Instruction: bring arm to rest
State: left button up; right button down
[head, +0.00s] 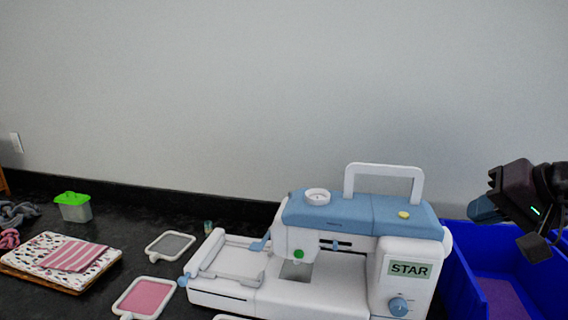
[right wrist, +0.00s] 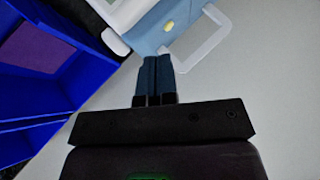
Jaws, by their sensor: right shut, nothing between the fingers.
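My right gripper (head: 480,209) is at the right side of the head view, raised above the blue bin and to the right of the sewing machine. In the right wrist view its two fingers (right wrist: 156,70) are together with nothing between them. The white and blue sewing machine (head: 345,225) stands on the dark table, and part of its top and handle shows in the right wrist view (right wrist: 170,30). My left gripper is not in view.
A blue bin (head: 455,275) with a purple item (head: 503,298) inside stands right of the machine. At left are embroidery frames (head: 144,297), folded fabric (head: 62,258) and a green-lidded box (head: 74,207). The air before the wall is free.

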jog(key=s+a+f+m+y, duration=0.35)
jog(key=a+m+y, duration=0.25)
jog(key=a+y, duration=0.3)
jog(key=s+d+f+n+t+h, duration=0.2)
jog(key=d+f+n+t+h, duration=0.2)
jog(key=d+f+n+h, duration=0.65)
jog(key=s+d+f+n+t+h, duration=0.15)
jog(key=f+n+t+h, duration=0.45)
jog(key=n, duration=0.9)
jog(key=s+f+m+g+h, duration=0.2)
jog(key=s+f+m+g, duration=0.6)
jog(key=f, duration=0.2)
jog(key=s+a+f+m+g+y, duration=0.2)
jog(key=s+a+f+m+g, duration=0.15)
jog(key=s, duration=0.25)
jog(key=s+a+f+m+g+y, duration=0.25)
jog(key=s+f+g, duration=0.2)
jog(key=s, duration=0.25)
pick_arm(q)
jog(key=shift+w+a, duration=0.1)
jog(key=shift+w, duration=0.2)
pick_arm(e)
jog(key=w+a+f+t, duration=0.1)
jog(key=w+f+t, duration=0.7)
jog(key=shift+w+f+n+t, duration=0.3)
jog(key=shift+f+n, duration=0.05)
